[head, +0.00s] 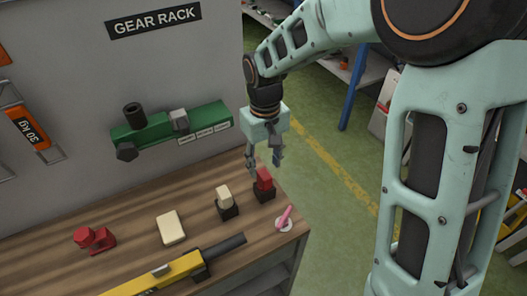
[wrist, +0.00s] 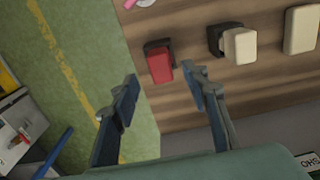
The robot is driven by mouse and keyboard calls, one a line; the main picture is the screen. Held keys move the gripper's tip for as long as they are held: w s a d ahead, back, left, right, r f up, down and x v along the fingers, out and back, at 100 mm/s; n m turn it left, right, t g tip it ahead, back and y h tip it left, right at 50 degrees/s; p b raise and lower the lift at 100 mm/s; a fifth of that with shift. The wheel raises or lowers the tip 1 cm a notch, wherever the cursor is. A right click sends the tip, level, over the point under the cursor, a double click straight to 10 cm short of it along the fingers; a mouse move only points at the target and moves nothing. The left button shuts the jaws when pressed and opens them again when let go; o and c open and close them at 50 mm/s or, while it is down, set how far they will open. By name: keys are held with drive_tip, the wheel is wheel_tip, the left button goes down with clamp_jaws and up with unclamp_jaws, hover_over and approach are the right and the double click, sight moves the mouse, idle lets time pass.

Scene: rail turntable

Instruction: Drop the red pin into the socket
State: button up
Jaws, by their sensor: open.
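A red block-shaped pin (head: 264,179) stands upright in a small dark base (head: 265,195) near the right end of the wooden bench. It also shows in the wrist view (wrist: 161,67), with its dark base (wrist: 150,46) partly hidden behind it. I cannot tell whether this dark base is the socket. My gripper (head: 264,162) is open and points down just above the red pin. In the wrist view its fingertips (wrist: 160,79) are spread to either side of the red pin's near end, with gaps and no clear contact.
A cream block in a second dark base (head: 224,196) stands left of the red pin, with a cream slab (head: 170,228) beyond. A pink-handled item (head: 284,216) lies near the corner. A red fixture (head: 94,239), yellow rail tool (head: 165,272) and green wall rack (head: 160,133) are around.

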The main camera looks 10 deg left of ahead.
sight(264, 174)
wheel_tip(264, 174, down, 6)
idle(0.4)
drive_tip(key=shift+a, duration=0.1)
clamp_jaws()
idle(0.4)
